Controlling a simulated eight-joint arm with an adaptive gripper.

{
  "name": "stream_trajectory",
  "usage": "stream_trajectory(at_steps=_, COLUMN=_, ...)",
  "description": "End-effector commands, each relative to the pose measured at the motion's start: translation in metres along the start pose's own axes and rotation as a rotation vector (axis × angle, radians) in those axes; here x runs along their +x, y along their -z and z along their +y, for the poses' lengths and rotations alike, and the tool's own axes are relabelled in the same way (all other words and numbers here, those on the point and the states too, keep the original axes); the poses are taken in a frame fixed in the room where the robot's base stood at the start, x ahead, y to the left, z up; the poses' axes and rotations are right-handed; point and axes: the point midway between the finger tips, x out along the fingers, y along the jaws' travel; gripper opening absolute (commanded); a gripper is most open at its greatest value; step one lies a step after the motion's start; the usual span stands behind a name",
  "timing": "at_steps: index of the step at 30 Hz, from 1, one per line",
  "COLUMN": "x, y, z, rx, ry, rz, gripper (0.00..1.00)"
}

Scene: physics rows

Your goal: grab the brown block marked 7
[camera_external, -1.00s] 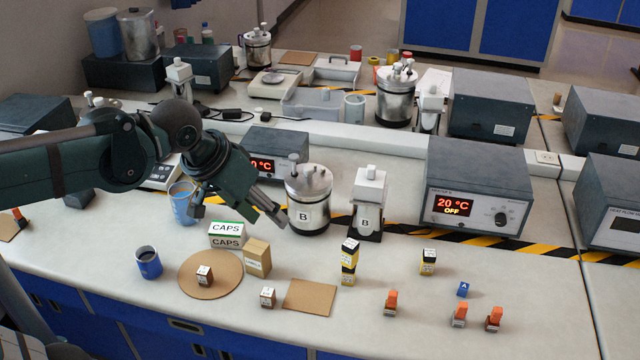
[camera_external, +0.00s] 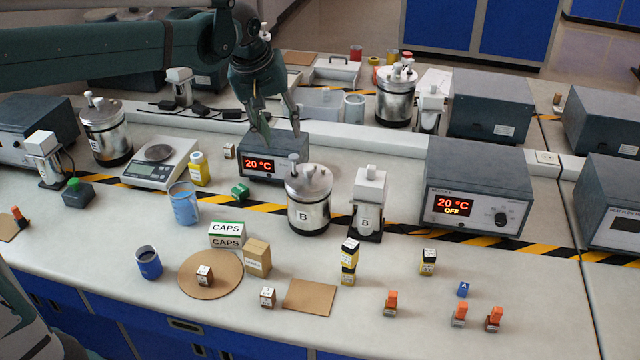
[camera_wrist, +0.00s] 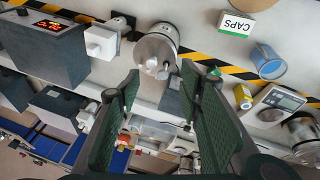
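Small brown-and-white blocks stand in the external view. One is on the round cork mat (camera_external: 204,276), one is on the bench left of the square cork mat (camera_external: 267,297), and one is farther back beside the yellow bottle (camera_external: 229,151). Their markings are too small to read, so I cannot tell which bears a 7. My gripper (camera_external: 280,128) is high over the back of the bench, above the small 20 °C heater box, away from these blocks. Its fingers are spread and empty; they also show apart in the wrist view (camera_wrist: 152,88).
The CAPS box (camera_external: 226,235), a tan box (camera_external: 257,257), a blue mug (camera_external: 148,262) and a blue beaker (camera_external: 184,202) stand near the round cork mat (camera_external: 188,286). Front-right bench has stacked yellow-black blocks (camera_external: 348,262) and orange-topped pieces (camera_external: 460,314).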

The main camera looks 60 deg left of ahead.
Motion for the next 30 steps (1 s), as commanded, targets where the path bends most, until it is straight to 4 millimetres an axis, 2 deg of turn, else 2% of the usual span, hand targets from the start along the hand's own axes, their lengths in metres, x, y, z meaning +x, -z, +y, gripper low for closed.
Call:
stream_trajectory(at_steps=3, x=0.005, y=0.031, z=-0.003, rx=-0.076, ry=0.020, rz=-0.009, gripper=0.37)
stream_trajectory(at_steps=14, x=0.029, y=0.117, z=-0.022, rx=-0.307, ry=0.082, rz=-0.037, gripper=0.37)
stream_trajectory(at_steps=23, x=0.056, y=0.186, z=-0.051, rx=-0.501, ry=0.136, rz=-0.057, gripper=0.37)
stream_trajectory(at_steps=30, x=0.081, y=0.239, z=-0.082, rx=-0.656, ry=0.178, rz=-0.069, gripper=0.37)
